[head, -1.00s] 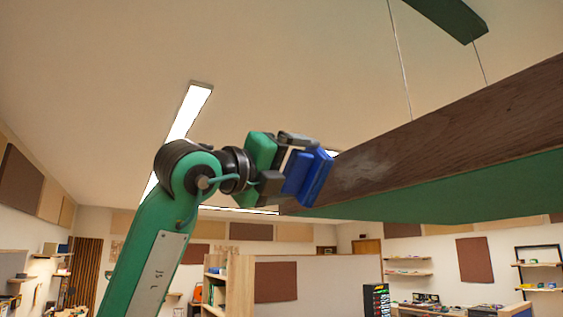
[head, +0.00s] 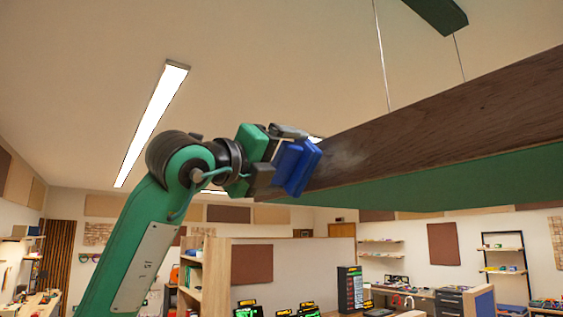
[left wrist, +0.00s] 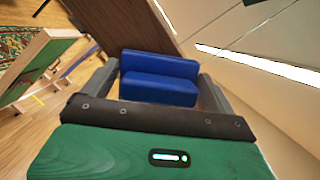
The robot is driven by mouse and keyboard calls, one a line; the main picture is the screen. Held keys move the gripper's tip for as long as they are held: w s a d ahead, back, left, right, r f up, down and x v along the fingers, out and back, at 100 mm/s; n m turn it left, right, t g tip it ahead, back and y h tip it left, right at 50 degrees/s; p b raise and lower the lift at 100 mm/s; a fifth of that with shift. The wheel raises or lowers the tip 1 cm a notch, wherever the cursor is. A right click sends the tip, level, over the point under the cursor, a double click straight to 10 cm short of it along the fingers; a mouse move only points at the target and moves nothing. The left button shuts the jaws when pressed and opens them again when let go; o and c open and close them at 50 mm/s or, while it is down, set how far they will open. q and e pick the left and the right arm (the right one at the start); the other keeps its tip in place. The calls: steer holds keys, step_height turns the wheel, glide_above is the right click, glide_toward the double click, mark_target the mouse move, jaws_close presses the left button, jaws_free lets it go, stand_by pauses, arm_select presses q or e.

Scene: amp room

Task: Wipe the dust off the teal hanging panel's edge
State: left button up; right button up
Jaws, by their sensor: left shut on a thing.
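The hanging panel has a dark brown wood-grain edge (head: 430,120) and a green-teal underside (head: 430,188). It runs from the upper right down to the middle of the head view. A pale dusty patch (head: 345,160) shows on the edge just right of my left gripper (head: 281,164). That gripper is shut on a blue wiping block (head: 303,170), held at the panel's edge near its far end; I cannot tell whether it touches. In the left wrist view the blue block (left wrist: 160,78) sits between the fingers, with the brown edge (left wrist: 135,22) behind it. My right gripper is out of view.
Thin wires (head: 381,55) hang from the ceiling to the panel, and a green beam (head: 440,14) is above. A long ceiling light (head: 152,122) is at the left. Below are a wooden shelf divider (head: 213,275), lit equipment (head: 350,289) and desks. Open air lies left of the panel.

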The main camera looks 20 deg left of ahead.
arm_select(q)
steer(key=shift+w+d, duration=0.5)
steer(key=shift+w, duration=0.1)
stand_by(0.3)
